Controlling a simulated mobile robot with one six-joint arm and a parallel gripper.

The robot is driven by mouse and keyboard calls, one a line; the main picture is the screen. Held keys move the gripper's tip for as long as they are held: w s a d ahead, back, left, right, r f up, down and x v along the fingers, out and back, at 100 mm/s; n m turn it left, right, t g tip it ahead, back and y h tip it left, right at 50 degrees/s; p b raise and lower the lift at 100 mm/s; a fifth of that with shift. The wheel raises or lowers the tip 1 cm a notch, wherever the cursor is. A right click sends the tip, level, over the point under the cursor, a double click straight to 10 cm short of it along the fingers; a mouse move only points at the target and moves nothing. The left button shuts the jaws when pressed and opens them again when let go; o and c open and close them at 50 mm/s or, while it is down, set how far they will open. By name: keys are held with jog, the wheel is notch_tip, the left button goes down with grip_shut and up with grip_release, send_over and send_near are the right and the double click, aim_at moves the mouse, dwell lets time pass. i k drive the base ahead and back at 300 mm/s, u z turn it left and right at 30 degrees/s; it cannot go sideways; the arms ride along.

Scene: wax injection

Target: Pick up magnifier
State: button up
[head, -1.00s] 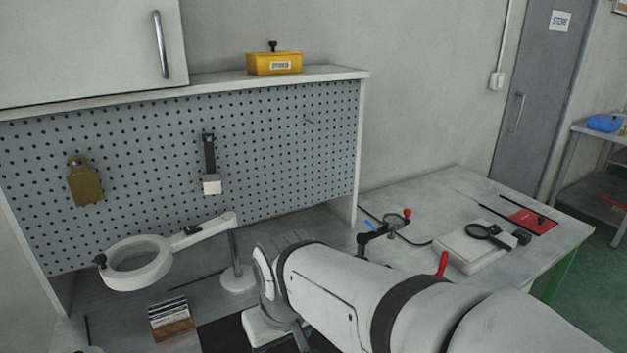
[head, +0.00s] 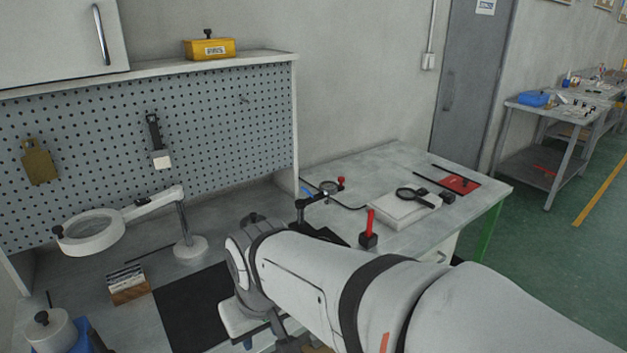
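A black hand magnifier (head: 413,196) with a round lens lies on a white block (head: 400,211) on the right-hand table. A white ring magnifier lamp (head: 92,234) on a jointed arm stands on the bench at left. A small stand with a round lens (head: 328,188) and a red knob is at the table's back left. My gripper (head: 262,332) is low at the bottom middle, left of and apart from the hand magnifier. My own wrist and the picture's edge partly hide it, so its fingers are unclear.
A red-handled tool (head: 369,230) stands near the table's front edge, close to my forearm. A red mat (head: 458,185) lies at the table's right. A black mat (head: 200,305) and a wooden card holder (head: 129,287) are on the bench. Open floor lies right of the table.

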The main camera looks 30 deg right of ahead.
aim_at(406, 193)
jog(key=z, duration=2.4)
jog(key=k, duration=1.6)
jog(key=u, duration=0.45)
jog(key=i, duration=1.5)
